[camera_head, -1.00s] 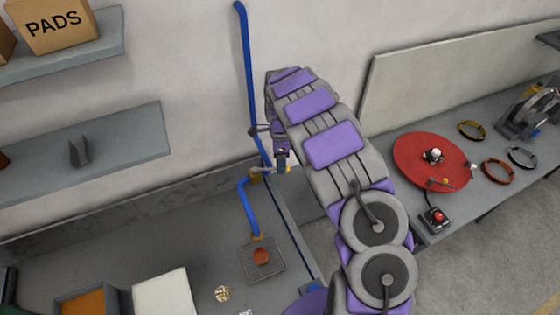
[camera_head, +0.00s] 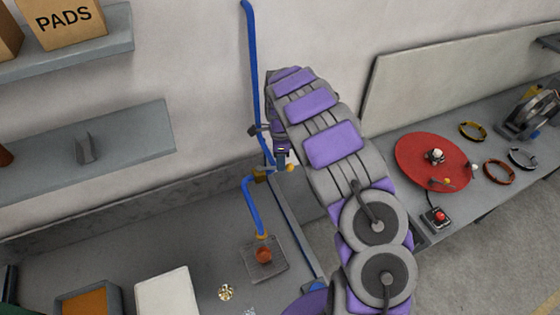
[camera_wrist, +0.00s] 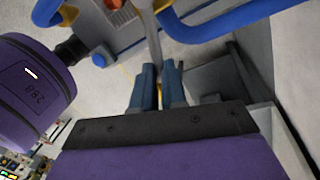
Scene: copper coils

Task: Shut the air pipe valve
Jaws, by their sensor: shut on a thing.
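The blue air pipe (camera_head: 252,80) runs down the wall, and its lower bend (camera_head: 252,208) ends above a small grate (camera_head: 278,265). A brass valve (camera_head: 260,174) sits in the pipe near the bench's back edge. A thin grey valve handle (camera_wrist: 152,40) runs down between my fingertips in the wrist view. My gripper (camera_head: 284,160) is at this handle, right of the valve body. The wrist view shows both fingers (camera_wrist: 159,75) close together, shut on the handle. My arm hides part of the area right of the valve, and the exact handle angle is hard to read.
An orange-red lump (camera_head: 264,255) lies on the grate. A white block (camera_head: 168,297) and a box with orange contents (camera_head: 118,300) stand at the front left. A grey shelf (camera_head: 135,140) juts from the wall. A red disc (camera_head: 425,160) lies on the right bench.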

